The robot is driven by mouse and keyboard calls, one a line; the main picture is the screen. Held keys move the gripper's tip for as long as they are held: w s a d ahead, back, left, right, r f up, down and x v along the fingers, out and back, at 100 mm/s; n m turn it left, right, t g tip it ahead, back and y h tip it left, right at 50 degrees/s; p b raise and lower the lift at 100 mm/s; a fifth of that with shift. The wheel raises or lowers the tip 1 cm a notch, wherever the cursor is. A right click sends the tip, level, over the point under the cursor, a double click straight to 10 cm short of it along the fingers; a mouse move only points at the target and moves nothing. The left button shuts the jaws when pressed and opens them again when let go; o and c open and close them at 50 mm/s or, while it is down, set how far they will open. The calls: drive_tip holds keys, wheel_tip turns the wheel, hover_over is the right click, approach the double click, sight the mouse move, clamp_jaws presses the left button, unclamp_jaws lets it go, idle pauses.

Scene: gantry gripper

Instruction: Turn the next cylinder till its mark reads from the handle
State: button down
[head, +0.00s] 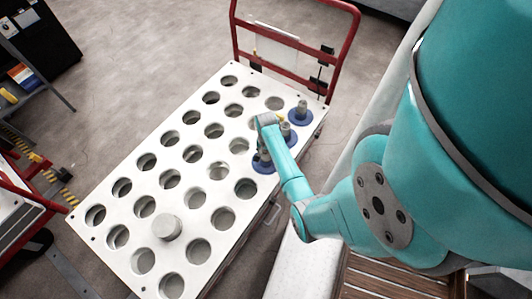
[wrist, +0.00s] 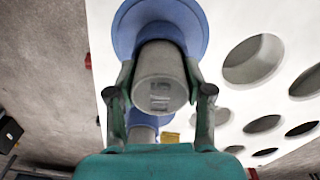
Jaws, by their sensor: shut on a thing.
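My gripper (head: 262,148) is shut on a grey cylinder (wrist: 160,72) with a blue flange (wrist: 165,18). In the wrist view, one finger of my gripper (wrist: 162,95) lies on each side of the cylinder. A dark mark (wrist: 160,97) shows on the cylinder's end face, too blurred to read. In the head view the held cylinder's blue flange (head: 263,167) rests on the white plate (head: 203,183), and my wrist partly hides the cylinder. Two more blue-flanged cylinders stand beyond it, a middle one (head: 287,132) and a far one (head: 301,113). The red handle (head: 297,45) rises at the plate's far end.
The plate has many empty round holes. A plain grey cylinder (head: 167,227) stands near its front. A dark shelf unit (head: 35,50) and a red frame (head: 28,205) stand to the left. The floor beyond the plate is clear.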

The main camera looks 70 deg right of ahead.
drive_tip(key=shift+m, duration=1)
drive_tip(key=shift+m, duration=1.5)
drive_tip(key=shift+m, duration=1.5)
drive_tip(key=shift+m, duration=1.5)
